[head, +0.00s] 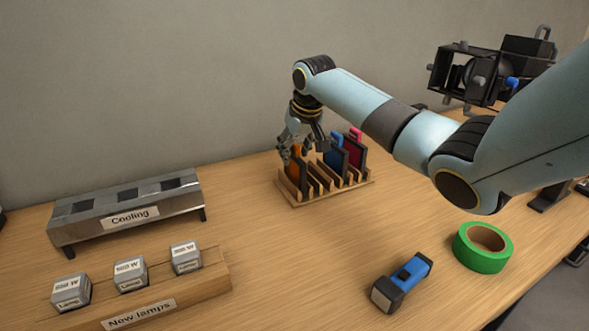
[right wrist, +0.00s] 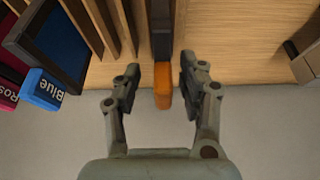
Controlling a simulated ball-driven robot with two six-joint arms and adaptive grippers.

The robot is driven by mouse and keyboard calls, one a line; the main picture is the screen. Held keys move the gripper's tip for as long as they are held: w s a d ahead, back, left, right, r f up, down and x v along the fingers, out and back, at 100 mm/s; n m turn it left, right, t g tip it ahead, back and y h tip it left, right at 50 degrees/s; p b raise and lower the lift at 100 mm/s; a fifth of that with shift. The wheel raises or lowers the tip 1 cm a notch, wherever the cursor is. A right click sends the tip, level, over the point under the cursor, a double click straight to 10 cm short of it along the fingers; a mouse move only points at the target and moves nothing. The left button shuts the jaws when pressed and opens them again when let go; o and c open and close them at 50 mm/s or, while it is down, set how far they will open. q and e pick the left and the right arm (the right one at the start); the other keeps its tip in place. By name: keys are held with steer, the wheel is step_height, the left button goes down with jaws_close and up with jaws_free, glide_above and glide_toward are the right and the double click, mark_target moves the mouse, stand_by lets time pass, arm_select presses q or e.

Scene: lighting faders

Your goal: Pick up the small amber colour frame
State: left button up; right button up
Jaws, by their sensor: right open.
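The amber colour frame (head: 294,171) stands in the left end of a wooden slotted rack (head: 330,195). In the right wrist view its orange tab (right wrist: 162,88) lies between the two open fingers, with clear gaps on both sides. My right gripper (head: 298,152) is over the left end of the rack, its fingers open and holding nothing. My left gripper is not in view.
A blue frame (head: 337,153) and a rose frame (head: 354,147) stand farther right in the rack, with empty slots between. A Cooling rack (head: 130,212), lamp boxes (head: 130,274), a blue torch (head: 402,281) and green tape (head: 482,247) are on the table.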

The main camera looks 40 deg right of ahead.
mark_target(292, 159)
steer(key=x, duration=0.3)
steer(key=shift+w+a+f, duration=0.1)
steer(key=shift+w+f, duration=0.05)
steer(key=shift+c, duration=1.5)
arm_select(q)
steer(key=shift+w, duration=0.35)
arm_select(e)
jaws_close()
